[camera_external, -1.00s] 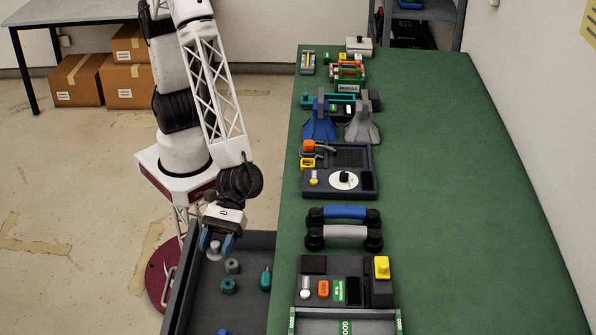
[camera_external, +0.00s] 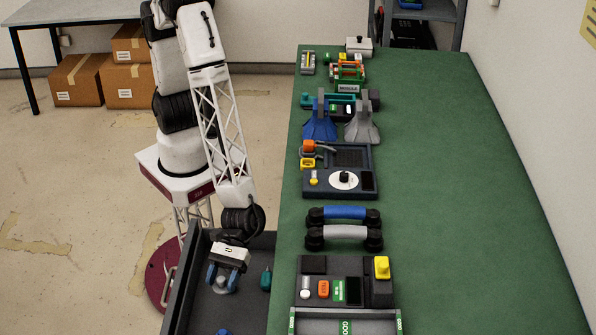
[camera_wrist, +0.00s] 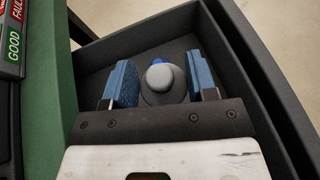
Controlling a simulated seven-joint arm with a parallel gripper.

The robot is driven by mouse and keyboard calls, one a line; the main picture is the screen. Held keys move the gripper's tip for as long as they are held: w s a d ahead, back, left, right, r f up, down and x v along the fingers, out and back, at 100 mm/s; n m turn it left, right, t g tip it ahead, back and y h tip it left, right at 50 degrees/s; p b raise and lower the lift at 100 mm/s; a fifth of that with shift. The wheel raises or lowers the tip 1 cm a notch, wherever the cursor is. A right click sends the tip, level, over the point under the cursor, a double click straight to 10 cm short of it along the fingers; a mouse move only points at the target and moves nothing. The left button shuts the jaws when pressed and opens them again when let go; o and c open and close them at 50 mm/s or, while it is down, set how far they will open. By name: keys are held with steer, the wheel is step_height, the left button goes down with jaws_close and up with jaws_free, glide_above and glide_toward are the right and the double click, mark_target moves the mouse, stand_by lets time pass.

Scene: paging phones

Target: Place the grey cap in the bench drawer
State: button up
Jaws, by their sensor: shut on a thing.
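My gripper (camera_external: 223,278) has blue finger pads and points down inside the open bench drawer (camera_external: 254,312). It is shut on the grey cap (camera_external: 222,286), a round piece with a knob on top. In the wrist view the grey cap (camera_wrist: 164,82) sits between the two blue pads (camera_wrist: 161,84), low over the dark drawer floor (camera_wrist: 98,74). I cannot tell whether the cap touches the floor.
A teal cap (camera_external: 266,279) lies in the drawer to the right of my gripper, and a blue piece (camera_external: 224,332) lies nearer the front. The green bench (camera_external: 440,200) stands to the right, with handsets (camera_external: 343,232) and a panel (camera_external: 345,282) near its left edge.

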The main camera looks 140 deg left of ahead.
steer(key=shift+f, duration=3.1)
steer(key=shift+f, duration=0.1)
steer(key=shift+f, duration=1.75)
steer(key=shift+f, duration=0.6)
steer(key=o, duration=0.9)
steer(key=shift+r, duration=0.1)
steer(key=shift+a+r, duration=0.1)
steer(key=shift+r, duration=0.5)
steer(key=v, duration=1.1)
steer(key=shift+s+a, duration=0.2)
steer(key=shift+a, duration=0.1)
